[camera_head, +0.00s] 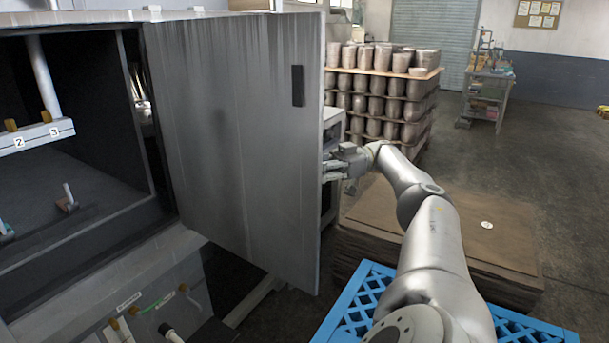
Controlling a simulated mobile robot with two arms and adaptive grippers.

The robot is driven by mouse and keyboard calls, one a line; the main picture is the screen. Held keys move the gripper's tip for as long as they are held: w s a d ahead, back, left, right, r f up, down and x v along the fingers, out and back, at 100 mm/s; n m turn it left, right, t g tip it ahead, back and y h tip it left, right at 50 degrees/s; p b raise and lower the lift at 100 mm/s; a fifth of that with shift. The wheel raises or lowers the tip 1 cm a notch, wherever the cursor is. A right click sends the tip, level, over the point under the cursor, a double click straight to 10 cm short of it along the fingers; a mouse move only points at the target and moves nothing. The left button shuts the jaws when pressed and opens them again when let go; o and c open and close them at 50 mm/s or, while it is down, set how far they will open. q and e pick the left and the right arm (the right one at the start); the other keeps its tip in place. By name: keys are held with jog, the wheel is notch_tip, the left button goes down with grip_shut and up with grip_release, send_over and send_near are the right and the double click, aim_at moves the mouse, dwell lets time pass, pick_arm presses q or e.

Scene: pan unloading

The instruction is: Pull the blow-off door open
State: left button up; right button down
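The blow-off door (235,130) is a grey, streaked metal panel. It stands swung out from the machine opening, and the dark interior shows to its left. A dark handle (298,86) sits near the upper right of its visible face. My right arm comes in from the lower right, and my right gripper (330,168) is at the door's free right edge. The fingers are small and partly hidden by the door edge, so I cannot tell whether they are open or touch the door. My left gripper is not in view.
The machine cabinet (60,262) has valves along its lower front. A blue pallet (352,305) and a stack of brown sheets (500,255) lie beneath my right arm. Racked pots (400,62) stand behind. Open floor (565,160) lies at the right.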

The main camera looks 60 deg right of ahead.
aim_at(310, 130)
dwell(0.4)
jog(key=c, duration=1.5)
grip_release()
jog(key=shift+r, duration=5.05)
